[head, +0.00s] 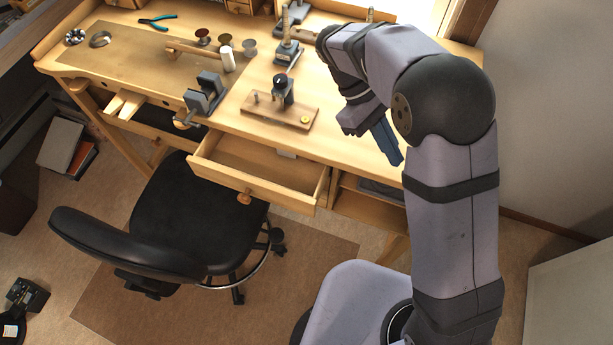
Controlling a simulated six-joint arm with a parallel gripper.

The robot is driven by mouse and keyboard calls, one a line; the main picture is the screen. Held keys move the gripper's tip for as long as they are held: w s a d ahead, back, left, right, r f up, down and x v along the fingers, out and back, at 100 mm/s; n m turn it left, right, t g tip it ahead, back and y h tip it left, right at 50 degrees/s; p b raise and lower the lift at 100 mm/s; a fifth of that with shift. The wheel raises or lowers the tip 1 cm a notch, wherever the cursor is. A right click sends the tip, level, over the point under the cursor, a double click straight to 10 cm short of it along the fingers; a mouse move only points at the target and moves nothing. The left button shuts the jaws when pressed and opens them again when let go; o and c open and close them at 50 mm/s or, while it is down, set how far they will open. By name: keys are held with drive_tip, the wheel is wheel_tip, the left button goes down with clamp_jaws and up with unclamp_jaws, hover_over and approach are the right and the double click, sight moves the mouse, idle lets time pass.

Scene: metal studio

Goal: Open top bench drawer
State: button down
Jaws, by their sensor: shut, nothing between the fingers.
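The wooden bench drawer (251,188) stands pulled out from under the benchtop, its inside showing and mostly bare. Its round wooden knob (244,198) is on the front panel, which faces the chair. The bench (225,118) is pale wood. My gripper (394,154) has blue fingers, which are shut and empty. It is at the right of the bench, to the right of the drawer and apart from it and its knob. My arm hides the right end of the bench.
A black chair (195,205) stands in front of the bench, close to the drawer. A small vise (205,93) sits near the bench's front edge. A wooden board with a small tool (282,110) lies behind the drawer. Pliers (158,20) lie at the back left.

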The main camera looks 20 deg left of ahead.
drive_tip(key=s+a+f+m+g+y, duration=0.2)
drive_tip(key=s+a+m+y, duration=0.15)
drive_tip(key=a, duration=0.45)
drive_tip(key=m+y, duration=0.4)
drive_tip(key=m, duration=0.6)
hover_over(306, 185)
drive_tip(key=d, duration=0.1)
drive_tip(key=shift+w+f, duration=0.3)
drive_tip(key=shift+w, duration=0.15)
drive_tip(key=shift+d, duration=0.1)
drive_tip(key=shift+p+x, duration=1.45)
drive_tip(key=shift+x, duration=3.55)
